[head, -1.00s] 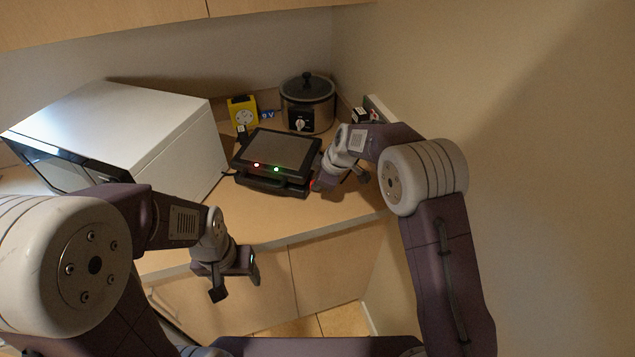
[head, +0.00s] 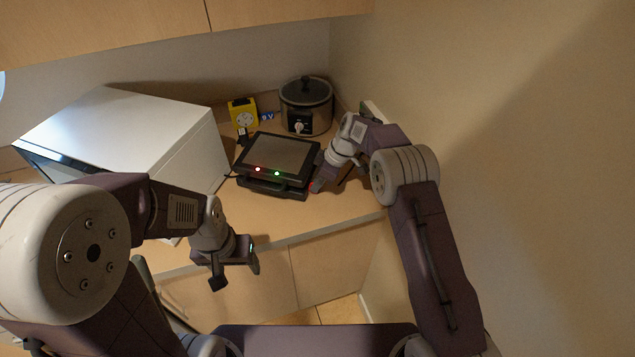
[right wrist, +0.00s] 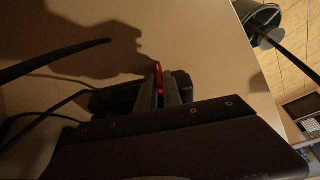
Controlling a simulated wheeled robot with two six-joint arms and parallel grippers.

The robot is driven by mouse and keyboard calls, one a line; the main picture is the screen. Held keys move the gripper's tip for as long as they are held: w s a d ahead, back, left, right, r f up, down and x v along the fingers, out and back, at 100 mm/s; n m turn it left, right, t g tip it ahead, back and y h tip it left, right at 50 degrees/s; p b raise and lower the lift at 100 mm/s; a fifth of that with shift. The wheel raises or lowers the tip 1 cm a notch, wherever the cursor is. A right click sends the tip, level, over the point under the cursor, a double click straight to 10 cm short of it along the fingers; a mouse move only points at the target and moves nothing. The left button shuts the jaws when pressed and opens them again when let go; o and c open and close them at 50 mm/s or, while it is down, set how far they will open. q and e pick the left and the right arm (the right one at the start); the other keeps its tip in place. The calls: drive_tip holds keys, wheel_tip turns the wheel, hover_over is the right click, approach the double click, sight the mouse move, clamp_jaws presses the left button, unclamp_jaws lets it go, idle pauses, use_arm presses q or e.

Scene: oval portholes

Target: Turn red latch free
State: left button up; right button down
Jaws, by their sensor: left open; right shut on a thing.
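The red latch (right wrist: 159,76) shows as a thin red piece between my right gripper's fingers in the right wrist view. It sits at the right side of a black press grill (head: 277,154) on the counter, seen in the head view. My right gripper (right wrist: 166,96) is shut on the latch; it also shows in the head view (head: 317,184), where it hides most of the latch. The grill's lid looks closed, with a red and a green light on its front. My left gripper (head: 236,274) is open and empty, in front of the counter edge.
A large white box-shaped appliance (head: 130,135) stands left of the grill. Behind the grill are a yellow socket device (head: 243,113) and a slow cooker (head: 306,104). A wall (head: 510,150) closes the right side. Bare counter (head: 300,220) lies in front of the grill.

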drive_tip(key=c, duration=1.8)
unclamp_jaws()
drive_tip(key=b+v, duration=0.1)
drive_tip(key=v, duration=0.8)
